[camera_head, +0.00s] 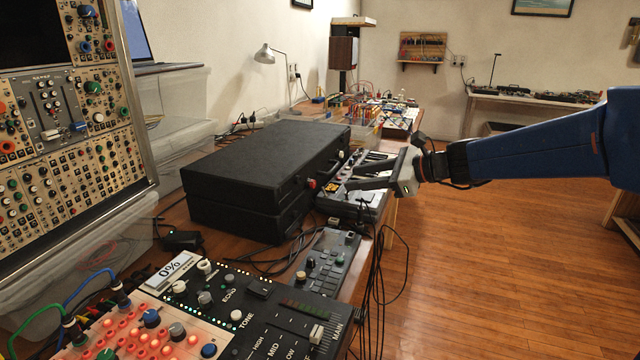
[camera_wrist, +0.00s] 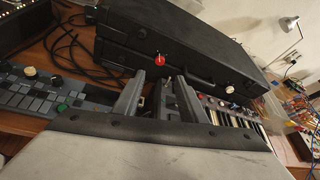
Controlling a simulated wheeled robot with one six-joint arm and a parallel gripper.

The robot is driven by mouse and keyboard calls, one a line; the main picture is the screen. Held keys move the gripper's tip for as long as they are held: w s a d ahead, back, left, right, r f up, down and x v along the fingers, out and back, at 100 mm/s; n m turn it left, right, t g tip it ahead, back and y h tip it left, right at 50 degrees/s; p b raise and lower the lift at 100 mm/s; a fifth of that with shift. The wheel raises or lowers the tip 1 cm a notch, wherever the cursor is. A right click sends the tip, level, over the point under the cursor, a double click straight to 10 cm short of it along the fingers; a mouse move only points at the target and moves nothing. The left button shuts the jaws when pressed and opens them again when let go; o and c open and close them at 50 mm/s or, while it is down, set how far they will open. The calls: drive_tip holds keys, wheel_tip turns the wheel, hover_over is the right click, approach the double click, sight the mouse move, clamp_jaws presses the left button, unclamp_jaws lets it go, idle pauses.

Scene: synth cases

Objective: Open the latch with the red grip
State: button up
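A closed black case (camera_head: 260,160) lies on the bench in the head view and also shows in the wrist view (camera_wrist: 185,35). The latch with the red grip (camera_head: 312,183) is on its front face, near the left end in the wrist view (camera_wrist: 159,60). A second latch with a white grip (camera_head: 341,154) sits farther along the same face, also in the wrist view (camera_wrist: 229,89). My gripper (camera_head: 351,176) is in front of the case, to the right of the red grip and apart from it. Its fingers (camera_wrist: 152,84) are apart with nothing between them.
A keyboard (camera_head: 365,198) lies on the bench below my gripper. A small pad controller (camera_head: 330,262) and a mixer (camera_head: 260,315) stand nearer. Loose black cables (camera_head: 378,290) hang over the bench edge. The floor at right is clear.

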sight(314, 184)
drive_tip(key=x, duration=1.2)
drive_tip(key=shift+w+a+f, duration=0.15)
drive_tip(key=shift+a, duration=0.15)
clamp_jaws()
